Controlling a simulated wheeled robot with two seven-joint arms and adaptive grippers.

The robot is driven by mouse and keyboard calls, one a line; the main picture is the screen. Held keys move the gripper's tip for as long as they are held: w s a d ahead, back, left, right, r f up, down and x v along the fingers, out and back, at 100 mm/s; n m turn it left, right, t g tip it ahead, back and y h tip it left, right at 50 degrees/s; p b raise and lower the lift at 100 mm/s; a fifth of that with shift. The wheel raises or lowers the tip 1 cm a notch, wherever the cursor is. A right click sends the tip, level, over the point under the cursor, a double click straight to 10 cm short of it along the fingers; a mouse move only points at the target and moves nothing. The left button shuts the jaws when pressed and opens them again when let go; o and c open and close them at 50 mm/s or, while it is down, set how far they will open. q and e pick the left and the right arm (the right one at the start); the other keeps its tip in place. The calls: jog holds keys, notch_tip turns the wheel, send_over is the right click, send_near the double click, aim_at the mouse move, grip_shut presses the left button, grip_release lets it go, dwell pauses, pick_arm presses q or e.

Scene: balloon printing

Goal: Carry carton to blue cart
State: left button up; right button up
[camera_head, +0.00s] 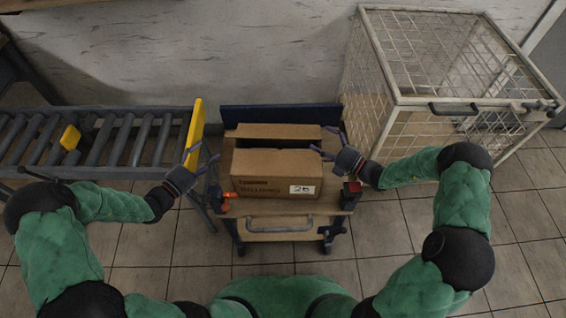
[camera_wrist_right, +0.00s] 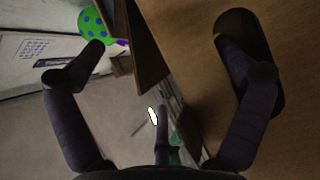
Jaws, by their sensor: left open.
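A brown open-topped carton (camera_head: 277,172), with a white label reading "26" on its front, sits on a wooden-topped cart (camera_head: 230,207) with a dark blue back panel. My left gripper (camera_head: 202,156) is open and empty, left of the carton and apart from it. My right gripper (camera_head: 321,140) is at the carton's upper right edge. In the right wrist view its fingers are spread wide (camera_wrist_right: 165,62), with the carton's brown board (camera_wrist_right: 195,60) filling the right side, close to one finger. Whether a finger touches the carton is unclear.
A roller conveyor (camera_head: 90,140) with yellow parts stands left. A white wire cage (camera_head: 440,70) stands close on the right. The cart has a front handle (camera_head: 280,228). A green ball with blue dots (camera_wrist_right: 96,22) shows in the right wrist view. The tiled floor in front is clear.

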jog(key=d, duration=0.7)
jog(key=shift+w, duration=0.15)
